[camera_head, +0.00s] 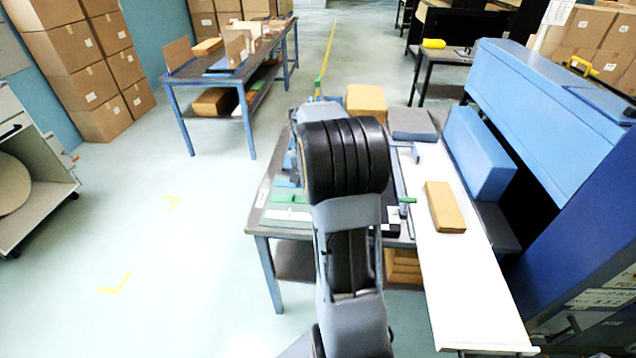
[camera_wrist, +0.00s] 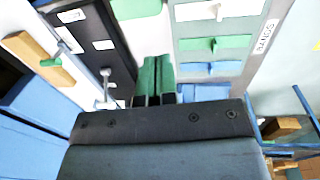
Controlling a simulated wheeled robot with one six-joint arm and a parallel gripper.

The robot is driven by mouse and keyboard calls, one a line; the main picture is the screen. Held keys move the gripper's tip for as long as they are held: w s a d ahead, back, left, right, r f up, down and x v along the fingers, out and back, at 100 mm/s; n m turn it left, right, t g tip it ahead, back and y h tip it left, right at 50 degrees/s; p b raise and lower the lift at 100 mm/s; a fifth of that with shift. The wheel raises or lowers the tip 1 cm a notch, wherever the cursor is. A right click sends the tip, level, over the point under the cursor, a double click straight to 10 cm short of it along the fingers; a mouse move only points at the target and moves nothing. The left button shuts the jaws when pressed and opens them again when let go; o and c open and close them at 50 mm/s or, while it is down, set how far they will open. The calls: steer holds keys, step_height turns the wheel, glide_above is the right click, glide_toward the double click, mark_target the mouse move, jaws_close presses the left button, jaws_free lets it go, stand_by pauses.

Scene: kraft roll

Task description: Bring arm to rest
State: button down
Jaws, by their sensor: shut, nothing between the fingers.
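My arm stands in the middle of the head view, raised in front of a grey-topped workbench (camera_head: 262,215) and hiding part of it. My gripper is hidden behind the arm there. In the wrist view my gripper (camera_wrist: 157,62) shows as two green-faced fingers side by side, shut with nothing between them.
A tan box (camera_head: 445,206) lies on a white surface (camera_head: 466,270) right of my arm. A green-topped handle (camera_head: 406,203) stands near its left edge. A blue machine (camera_head: 545,105) borders the right. A second bench (camera_head: 226,78) stands behind left. The left floor is clear.

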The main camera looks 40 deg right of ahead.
stand_by(0.7)
steer(key=s+a+r+n+t, duration=0.1)
steer(key=s+a+n, duration=0.2)
steer(key=a, duration=0.4)
steer(key=s+a+r+n+t, duration=0.2)
steer(key=s+a+n, duration=0.1)
steer(key=s+a, duration=0.3)
steer(key=s+a+r+n+t+y, duration=0.1)
steer(key=s+a+n, duration=0.2)
steer(key=a, duration=0.7)
steer(key=shift+s+a+r+t, duration=0.25)
steer(key=shift+s+t, duration=0.15)
steer(key=shift+s, duration=0.45)
